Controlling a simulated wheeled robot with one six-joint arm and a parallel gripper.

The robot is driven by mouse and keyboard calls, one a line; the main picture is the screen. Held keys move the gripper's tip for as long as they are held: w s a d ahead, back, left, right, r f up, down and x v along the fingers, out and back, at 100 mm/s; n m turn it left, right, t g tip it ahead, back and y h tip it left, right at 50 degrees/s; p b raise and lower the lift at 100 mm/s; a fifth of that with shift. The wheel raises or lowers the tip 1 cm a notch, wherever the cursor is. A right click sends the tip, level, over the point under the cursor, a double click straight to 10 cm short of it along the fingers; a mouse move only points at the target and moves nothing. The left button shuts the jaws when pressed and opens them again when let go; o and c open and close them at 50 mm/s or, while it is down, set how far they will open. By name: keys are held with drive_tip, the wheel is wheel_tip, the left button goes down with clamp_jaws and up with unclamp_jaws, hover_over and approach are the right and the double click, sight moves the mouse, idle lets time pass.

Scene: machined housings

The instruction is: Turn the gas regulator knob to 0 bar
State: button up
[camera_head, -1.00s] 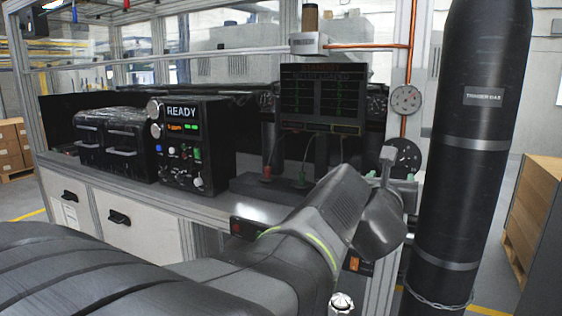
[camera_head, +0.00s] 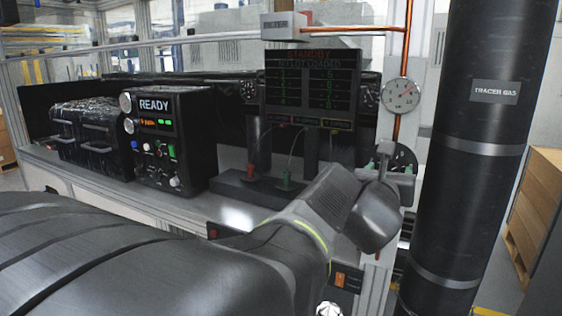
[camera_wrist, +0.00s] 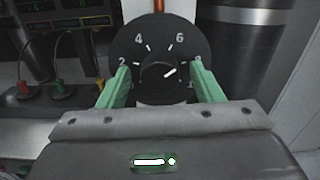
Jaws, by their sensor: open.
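The gas regulator knob (camera_wrist: 160,73) is a dark round knob in the middle of a black dial (camera_wrist: 153,38) with white numbers 2, 4, 6 and 8. Its white pointer line points up and right, toward the 8. My gripper (camera_wrist: 160,70) is open, with one green finger on each side of the knob and in front of the dial. I cannot tell whether the fingers touch the knob. In the head view, the dial (camera_head: 404,157) is partly hidden behind my gripper (camera_head: 389,166).
A round pressure gauge (camera_head: 402,95) sits on a copper pipe above the dial. A black tracer gas cylinder (camera_head: 470,190) stands close on the right. A dark monitor (camera_head: 310,88) and a control box (camera_head: 175,140) reading READY stand on the bench to the left.

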drive_tip(key=shift+c, duration=0.4)
drive_tip(key=c, duration=0.9)
